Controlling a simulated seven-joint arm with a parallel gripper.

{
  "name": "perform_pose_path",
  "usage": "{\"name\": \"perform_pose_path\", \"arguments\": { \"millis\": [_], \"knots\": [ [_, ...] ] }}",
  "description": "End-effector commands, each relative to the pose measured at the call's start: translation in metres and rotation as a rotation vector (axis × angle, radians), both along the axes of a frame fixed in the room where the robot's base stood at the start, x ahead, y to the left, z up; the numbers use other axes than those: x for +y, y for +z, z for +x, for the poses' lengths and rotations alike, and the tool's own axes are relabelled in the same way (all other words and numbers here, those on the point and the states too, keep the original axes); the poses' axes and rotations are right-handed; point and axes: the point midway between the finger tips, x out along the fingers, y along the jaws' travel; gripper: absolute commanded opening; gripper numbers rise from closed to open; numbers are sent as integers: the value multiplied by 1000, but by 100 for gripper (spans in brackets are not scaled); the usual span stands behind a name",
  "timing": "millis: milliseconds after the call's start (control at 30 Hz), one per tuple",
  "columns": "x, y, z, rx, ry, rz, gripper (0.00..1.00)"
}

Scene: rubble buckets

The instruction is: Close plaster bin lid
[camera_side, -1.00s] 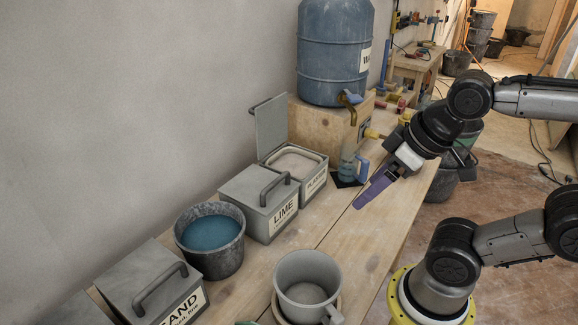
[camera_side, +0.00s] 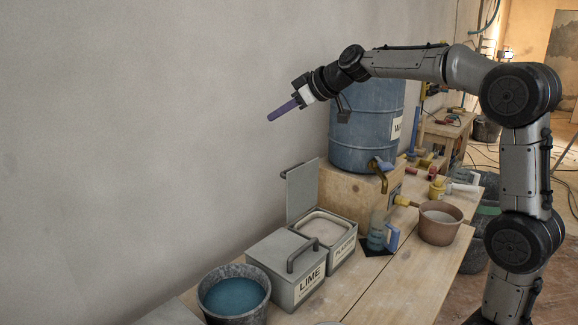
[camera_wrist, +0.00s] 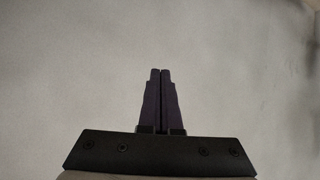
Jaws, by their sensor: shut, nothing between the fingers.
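The plaster bin (camera_side: 341,249) is a grey metal box in the side view, open, with pale powder inside. Its lid (camera_side: 302,192) stands upright at the bin's back edge, near the wall. My gripper (camera_side: 270,119) is raised high in front of the wall, above and left of the lid and well apart from it. Its purple fingers are shut with nothing between them. In the wrist view my gripper (camera_wrist: 161,71) shows its two fingers side by side against the bare wall; neither bin nor lid is in that view.
The closed lime bin (camera_side: 287,268) with its handle stands beside the plaster bin. A bucket of blue liquid (camera_side: 234,298) is at the front. A blue water barrel (camera_side: 362,140) stands on a wooden box (camera_side: 345,195) behind. A bottle (camera_side: 377,231) and a brown pot (camera_side: 440,222) are to the right.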

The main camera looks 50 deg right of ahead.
Motion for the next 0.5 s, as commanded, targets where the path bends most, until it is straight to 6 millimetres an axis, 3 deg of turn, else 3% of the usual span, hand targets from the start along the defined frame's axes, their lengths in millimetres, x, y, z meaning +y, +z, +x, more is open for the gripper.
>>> {"name": "perform_pose_path", "arguments": {
  "millis": [33, 100, 200, 333, 500],
  "knots": [
    [-24, -14, 22, 5, -27, 10, 0],
    [-55, -31, 47, 5, -64, 27, 0],
    [-98, -63, 72, 20, -120, 61, 0],
    [-142, -110, 86, 64, -180, 101, 0],
    [-171, -151, 83, 120, -222, 126, 0]
  ]
}}
